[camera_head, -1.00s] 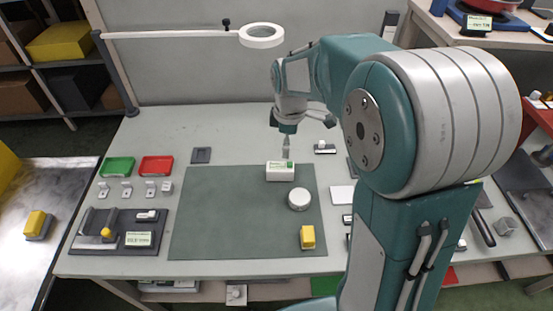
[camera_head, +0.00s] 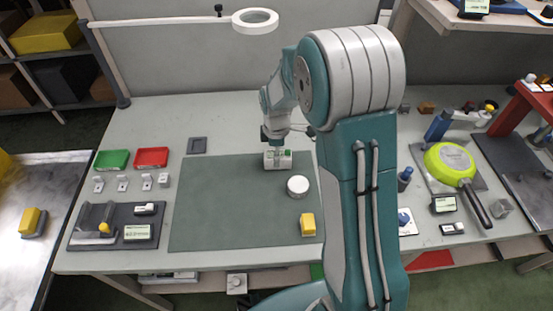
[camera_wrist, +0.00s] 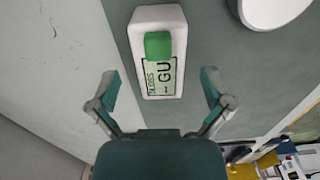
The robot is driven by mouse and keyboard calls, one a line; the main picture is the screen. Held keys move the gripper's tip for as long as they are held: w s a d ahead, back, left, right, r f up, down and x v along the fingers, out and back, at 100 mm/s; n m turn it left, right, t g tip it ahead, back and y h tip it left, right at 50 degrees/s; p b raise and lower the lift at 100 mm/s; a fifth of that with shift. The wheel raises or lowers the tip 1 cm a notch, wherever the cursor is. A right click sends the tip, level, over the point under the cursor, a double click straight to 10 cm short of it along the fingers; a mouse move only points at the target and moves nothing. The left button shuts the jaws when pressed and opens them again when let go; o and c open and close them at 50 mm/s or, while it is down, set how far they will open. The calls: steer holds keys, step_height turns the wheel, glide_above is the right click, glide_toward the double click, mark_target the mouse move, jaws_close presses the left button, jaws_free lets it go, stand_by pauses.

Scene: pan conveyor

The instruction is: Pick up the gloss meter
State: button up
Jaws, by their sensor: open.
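The gloss meter (camera_head: 287,162) is a small white box near the back edge of the dark green mat (camera_head: 215,215). In the wrist view the gloss meter (camera_wrist: 146,24) shows a green block on top and a display reading "GLOSS" and "GU". My gripper (camera_head: 277,146) is right over it in the head view and hides part of its top. In the wrist view my gripper (camera_wrist: 159,88) is open, with one finger on each side of the meter's near end. A gap shows on both sides, and I see no contact.
A white round puck (camera_head: 298,186) and a yellow block (camera_head: 308,225) are on the mat. Green (camera_head: 112,160) and red (camera_head: 151,157) trays stand left. A ring magnifier (camera_head: 255,21) hangs above the back. A green pan (camera_head: 449,163) lies right of my arm. The mat's left half is clear.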

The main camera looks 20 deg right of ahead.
steer(key=shift+f, duration=0.45)
steer(key=shift+d+f, duration=0.1)
steer(key=shift+d, duration=0.15)
steer(key=shift+a, duration=0.1)
jaws_close()
